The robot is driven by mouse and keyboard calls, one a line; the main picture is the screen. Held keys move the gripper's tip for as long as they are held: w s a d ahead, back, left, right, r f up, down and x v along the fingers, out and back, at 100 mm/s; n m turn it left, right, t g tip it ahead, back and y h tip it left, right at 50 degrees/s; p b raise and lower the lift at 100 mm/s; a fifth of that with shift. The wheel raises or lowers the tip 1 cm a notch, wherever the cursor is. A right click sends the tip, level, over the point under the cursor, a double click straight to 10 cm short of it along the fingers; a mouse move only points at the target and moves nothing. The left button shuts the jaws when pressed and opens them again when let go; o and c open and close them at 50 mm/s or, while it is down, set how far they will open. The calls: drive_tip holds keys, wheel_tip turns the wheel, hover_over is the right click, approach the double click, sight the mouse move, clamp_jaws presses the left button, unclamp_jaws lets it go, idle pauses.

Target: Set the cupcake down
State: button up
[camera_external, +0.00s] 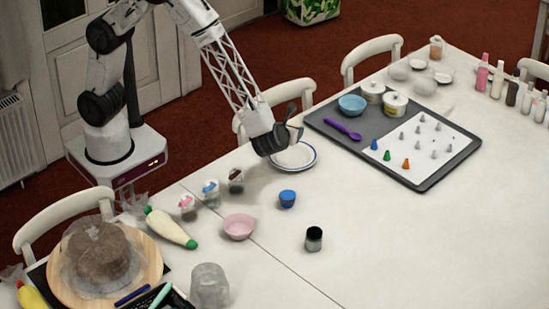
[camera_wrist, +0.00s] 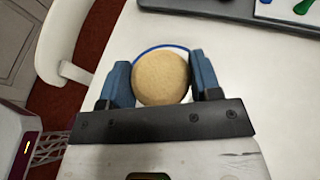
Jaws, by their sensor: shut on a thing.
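The cupcake (camera_wrist: 161,79) shows in the wrist view as a round, plain tan top between the two blue fingers. My gripper (camera_wrist: 160,82) is shut on it, one finger on each side. In the external view my gripper (camera_external: 291,128) is over a white plate with a blue rim (camera_external: 305,164), and the cupcake cannot be made out there. The plate's blue rim also shows behind the cupcake in the wrist view (camera_wrist: 148,49). I cannot tell whether the cupcake touches the plate.
A dark tray (camera_external: 421,183) with piping tips, a blue bowl (camera_external: 352,104) and jars is to the right. A blue cup (camera_external: 287,198), pink bowl (camera_external: 239,227) and small dark jar (camera_external: 314,239) stand in front. The right front tabletop is clear. Chairs line the far edge.

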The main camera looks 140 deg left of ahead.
drive_tip(key=s+d+f+n+g+h, duration=0.25)
drive_tip(key=s+n+g+h, duration=0.2)
drive_tip(key=n+h, duration=0.3)
drive_tip(key=s+d+f+n+g+h, duration=0.2)
drive_tip(key=s+d+n+g+h, duration=0.15)
drive_tip(key=s+n+h, duration=0.35)
drive_tip(key=w+d+r+n+t+h, duration=0.1)
drive_tip(key=d+n+t+h, duration=0.3)
drive_tip(key=n, duration=0.3)
drive_tip(key=w+d+n+t+h, duration=0.2)
drive_tip(key=n+t+h, duration=0.2)
drive_tip(key=n+h, duration=0.3)
drive_tip(key=w+a+r+n+t+y, duration=0.2)
drive_tip(key=w+r+n+t, duration=0.5)
drive_tip(key=n+t, duration=0.4)
drive_tip(key=shift+m+t, duration=0.45)
drive_tip(key=shift+t, duration=0.25)
wheel_tip(320, 180, down, 11)
drive_tip(key=shift+w+a+r, duration=0.1)
drive_tip(key=shift+w, duration=0.05)
